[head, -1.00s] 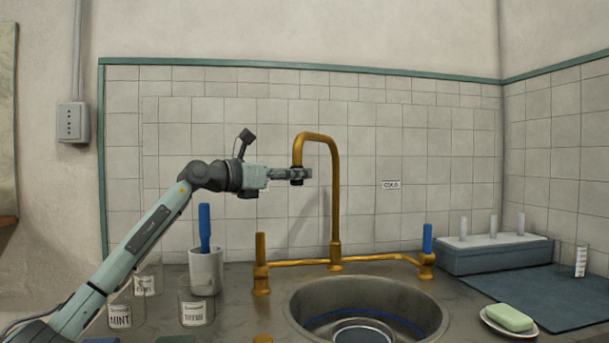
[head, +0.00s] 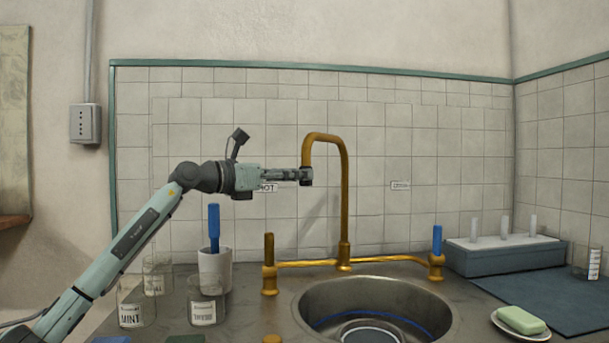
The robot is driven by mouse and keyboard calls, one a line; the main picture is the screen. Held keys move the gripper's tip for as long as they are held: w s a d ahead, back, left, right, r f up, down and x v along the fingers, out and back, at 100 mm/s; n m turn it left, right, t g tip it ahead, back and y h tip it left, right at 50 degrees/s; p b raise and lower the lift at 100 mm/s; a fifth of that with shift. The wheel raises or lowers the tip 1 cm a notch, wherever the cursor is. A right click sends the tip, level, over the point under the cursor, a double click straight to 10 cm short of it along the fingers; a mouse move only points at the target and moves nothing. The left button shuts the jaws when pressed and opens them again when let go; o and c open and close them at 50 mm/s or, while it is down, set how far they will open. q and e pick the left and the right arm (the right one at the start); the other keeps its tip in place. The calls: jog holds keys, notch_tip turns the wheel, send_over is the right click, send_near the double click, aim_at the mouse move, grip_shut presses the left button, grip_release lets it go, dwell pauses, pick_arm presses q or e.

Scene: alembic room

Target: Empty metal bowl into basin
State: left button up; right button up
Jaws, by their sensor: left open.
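The basin (head: 318,297) is a round metal sink set in the counter, with a blue line around its inside. A round metal bowl-like thing (head: 349,332) sits low in the basin, cut off by the bottom edge; its contents cannot be told. My left gripper (head: 306,176) is level beside the downturned spout end of the brass faucet (head: 344,200), above and left of the basin. Its fingers overlap the spout end in the picture; whether they touch it cannot be told. It is open and seems to hold nothing. My right gripper is not in view.
Labelled glass jars (head: 207,302) and a white cup (head: 212,268) with a blue-handled tool stand left of the basin. Soap on a dish (head: 520,320), a dark mat (head: 560,296) and a grey box with white pegs (head: 505,256) are at the right. A tiled wall stands behind.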

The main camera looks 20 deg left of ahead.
pick_arm(q)
jog(key=v, duration=0.8)
jog(key=shift+s+a, duration=0.15)
jog(key=shift+s, duration=0.1)
